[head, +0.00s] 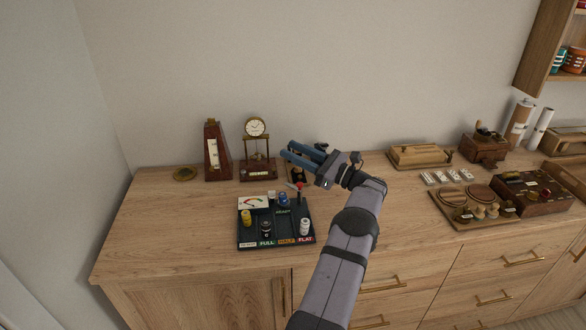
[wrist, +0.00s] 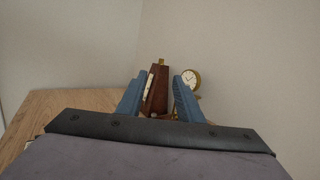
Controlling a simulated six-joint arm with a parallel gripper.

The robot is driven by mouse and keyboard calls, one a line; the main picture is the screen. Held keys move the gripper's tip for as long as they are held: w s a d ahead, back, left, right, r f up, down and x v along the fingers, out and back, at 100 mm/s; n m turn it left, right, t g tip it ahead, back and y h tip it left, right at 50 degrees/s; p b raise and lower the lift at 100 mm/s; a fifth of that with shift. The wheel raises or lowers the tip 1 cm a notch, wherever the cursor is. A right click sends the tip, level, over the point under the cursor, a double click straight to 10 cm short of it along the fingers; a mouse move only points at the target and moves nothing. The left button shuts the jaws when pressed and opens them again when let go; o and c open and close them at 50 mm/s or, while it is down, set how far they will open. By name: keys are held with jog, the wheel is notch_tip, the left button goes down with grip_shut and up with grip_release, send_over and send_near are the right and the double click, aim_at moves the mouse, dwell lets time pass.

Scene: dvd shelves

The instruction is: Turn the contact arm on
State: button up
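A black battery tester tray (head: 282,232) lies on the wooden cabinet top, with a dial gauge (head: 253,202) at its back left. What looks like the contact arm (head: 299,187) is a thin upright lever with a red knob at the tray's back right. Several batteries stand on the tray, including a yellow one (head: 246,217) and a white one (head: 305,227). Labels run along its front edge. My gripper (head: 287,149) is above and behind the tray, pointing left. Its blue fingers are apart and empty, also in the wrist view (wrist: 159,92). The tray is not visible there.
A metronome (head: 213,155) and a small clock on a stand (head: 256,130) stand behind the tray; both show beyond my fingers in the wrist view. A small dark item (head: 298,175) is partly hidden beneath my gripper. The wood left of the tray is clear.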

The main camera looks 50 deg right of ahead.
aim_at(301, 184)
jog(key=s+a+f+m+g+h+p, duration=0.1)
jog(key=s+f+m+h+p, duration=0.1)
jog(key=f+h, duration=0.1)
jog(key=s+a+f+m+g+h+p, duration=0.1)
jog(key=s+f+m+h+p, duration=0.1)
jog(key=f+h, duration=0.1)
jog(key=s+a+f+m+g+h+p, duration=0.1)
jog(key=s+f+m+h+p, duration=0.1)
jog(key=f+h, duration=0.1)
jog(key=shift+s+f+m+h, duration=0.1)
jog(key=shift+s+m+h, duration=0.2)
jog(key=shift+h, duration=0.4)
jog(key=shift+p+x, duration=0.95)
jog(key=shift+x, duration=2.8)
jog(key=shift+f, duration=0.1)
grip_shut()
